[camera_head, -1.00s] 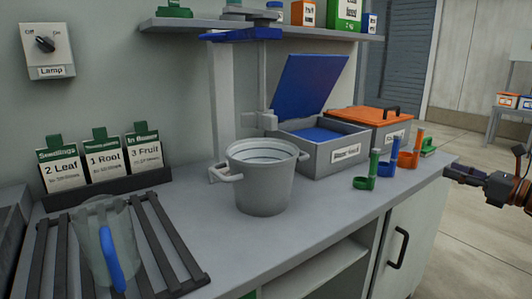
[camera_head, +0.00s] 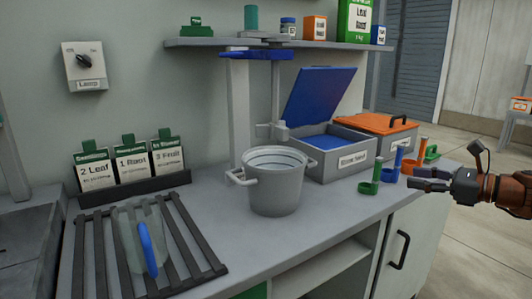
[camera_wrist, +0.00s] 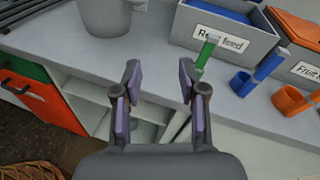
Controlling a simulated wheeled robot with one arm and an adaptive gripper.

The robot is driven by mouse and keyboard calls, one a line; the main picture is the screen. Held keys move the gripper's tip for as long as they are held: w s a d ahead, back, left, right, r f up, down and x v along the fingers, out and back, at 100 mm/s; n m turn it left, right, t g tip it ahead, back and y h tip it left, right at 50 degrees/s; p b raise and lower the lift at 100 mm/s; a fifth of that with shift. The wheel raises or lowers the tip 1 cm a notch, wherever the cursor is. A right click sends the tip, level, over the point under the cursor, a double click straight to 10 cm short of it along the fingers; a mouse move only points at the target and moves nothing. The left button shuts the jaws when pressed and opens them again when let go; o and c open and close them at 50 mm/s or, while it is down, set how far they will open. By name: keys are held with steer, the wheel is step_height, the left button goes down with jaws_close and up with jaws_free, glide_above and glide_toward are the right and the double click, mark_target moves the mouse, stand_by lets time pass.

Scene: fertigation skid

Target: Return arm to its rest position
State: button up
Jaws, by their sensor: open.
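My gripper (camera_head: 432,178) is at the right of the head view, in front of the counter's right end. In the wrist view my gripper (camera_wrist: 160,85) has its two fingers apart with nothing between them. The fingers point toward the counter's front edge. The pot and the green scoop are beyond them and apart from them.
A grey pot (camera_head: 277,190) stands mid-counter. Behind it are an open blue-lidded bin (camera_head: 340,165) and an orange-lidded bin (camera_head: 392,128). Green, blue and orange scoops (camera_head: 371,178) stand near the right front edge. A clear jug (camera_head: 135,245) is on the left rack (camera_head: 200,250). Open floor lies right.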

steer(key=s+a+r+n+g+p, duration=0.2)
steer(key=s+a+n+g+p, duration=0.15)
steer(key=a, duration=0.55)
steer(key=s+a+r+n+g+p, duration=0.2)
steer(key=s+a+n+p, duration=0.15)
steer(key=a, duration=0.55)
steer(key=s+a+n+g+h+p, duration=0.2)
steer(key=s+a+n+g+p, duration=0.2)
steer(key=s+a+n+p, duration=0.3)
steer(key=s+d+n+g+h+p, duration=0.2)
steer(key=s+n+h+p, duration=0.2)
steer(key=s, duration=0.8)
steer(key=s+d+r+n+g+h+p, duration=0.1)
steer(key=s+d+n+h+p, duration=0.1)
steer(key=s+n+h+p, duration=0.3)
steer(key=shift+s+d+r+n+g+p, duration=0.3)
steer(key=shift+s+n+p, duration=0.5)
steer(key=shift+s+p, duration=2.1)
steer(key=shift+s+a+f+b, duration=0.1)
steer(key=shift+s+a+b, duration=0.05)
steer(key=shift+s+b, duration=0.65)
steer(key=shift+c, duration=0.2)
